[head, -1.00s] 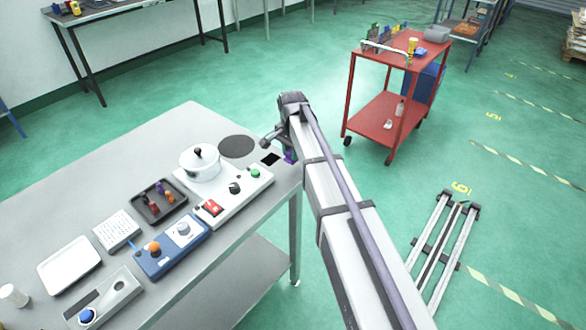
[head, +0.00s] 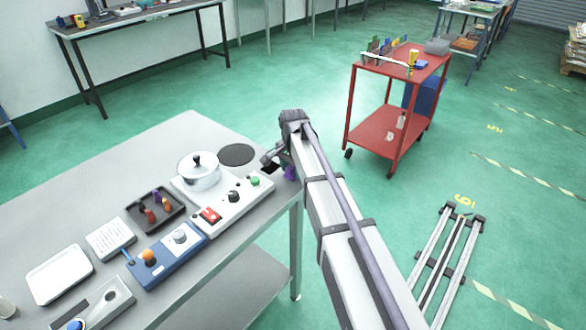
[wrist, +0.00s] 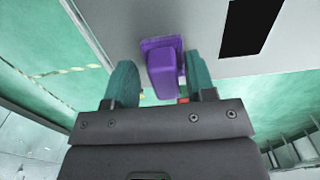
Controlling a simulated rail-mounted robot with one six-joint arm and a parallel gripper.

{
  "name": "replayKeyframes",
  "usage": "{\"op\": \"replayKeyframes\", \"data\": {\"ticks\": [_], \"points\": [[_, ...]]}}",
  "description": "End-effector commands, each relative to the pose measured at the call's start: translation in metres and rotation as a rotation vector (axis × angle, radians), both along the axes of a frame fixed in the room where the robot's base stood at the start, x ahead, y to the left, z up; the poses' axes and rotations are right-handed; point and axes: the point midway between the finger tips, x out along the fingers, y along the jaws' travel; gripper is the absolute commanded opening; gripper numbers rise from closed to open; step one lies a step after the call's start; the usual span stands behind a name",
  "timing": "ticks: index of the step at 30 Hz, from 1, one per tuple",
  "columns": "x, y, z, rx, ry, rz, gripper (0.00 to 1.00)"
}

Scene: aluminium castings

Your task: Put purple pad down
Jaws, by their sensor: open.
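The purple pad (wrist: 162,62) is a block with a wider flange at its far end. In the wrist view it stands between the two teal fingers of my gripper (wrist: 161,72), with a gap showing on its left. The right finger is close to it, and I cannot tell whether they touch. My gripper is open around it. The pad is at the edge of the grey table (wrist: 120,18).
A black square (wrist: 250,24) lies on the table near the pad. A dark disc (head: 236,154), a lidded pot (head: 199,173), a control panel (head: 232,205) and a dark tray (head: 148,216) are left of my gripper. A red cart (head: 385,131) stands apart on the right.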

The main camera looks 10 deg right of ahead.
Motion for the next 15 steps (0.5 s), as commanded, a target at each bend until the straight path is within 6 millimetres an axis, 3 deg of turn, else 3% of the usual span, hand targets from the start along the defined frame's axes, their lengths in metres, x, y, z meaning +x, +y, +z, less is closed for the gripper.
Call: {"op": "replayKeyframes", "data": {"ticks": [5,8,15], "points": [[0.0,0.0,0.004,0.0,0.0,0.0,0.5],[0.0,0.0,0.017,0.0,0.0,0.0,0.5],[0.0,0.0,0.077,0.0,0.0,0.0,0.5]]}}
